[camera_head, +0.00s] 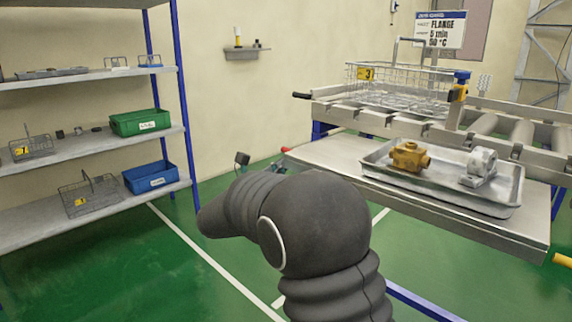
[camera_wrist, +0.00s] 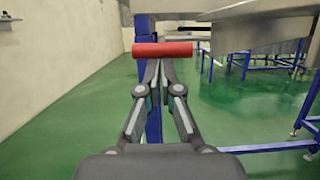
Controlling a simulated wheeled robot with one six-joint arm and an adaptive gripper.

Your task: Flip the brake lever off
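A red cylindrical handle (camera_wrist: 165,49) lies crosswise just beyond my fingertips in the wrist view. I take it for the brake lever's grip; the rest of the lever is hidden. A small red end (camera_head: 286,149) shows in the head view beside the steel table's left corner, just past my dark arm. My gripper (camera_wrist: 160,63) has its two fingers brought together, with the tips right at the lower edge of the red handle. The handle is not between the fingers. I cannot tell whether the tips touch it. In the head view my arm mostly hides the gripper.
A steel table (camera_head: 500,232) at right holds a tray (camera_head: 385,176) with a brass part (camera_head: 409,157) and a grey part (camera_head: 482,167). Behind it stands a roller conveyor (camera_head: 340,112) with a wire basket (camera_head: 365,86). A shelf (camera_head: 95,149) stands left; green floor between is clear.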

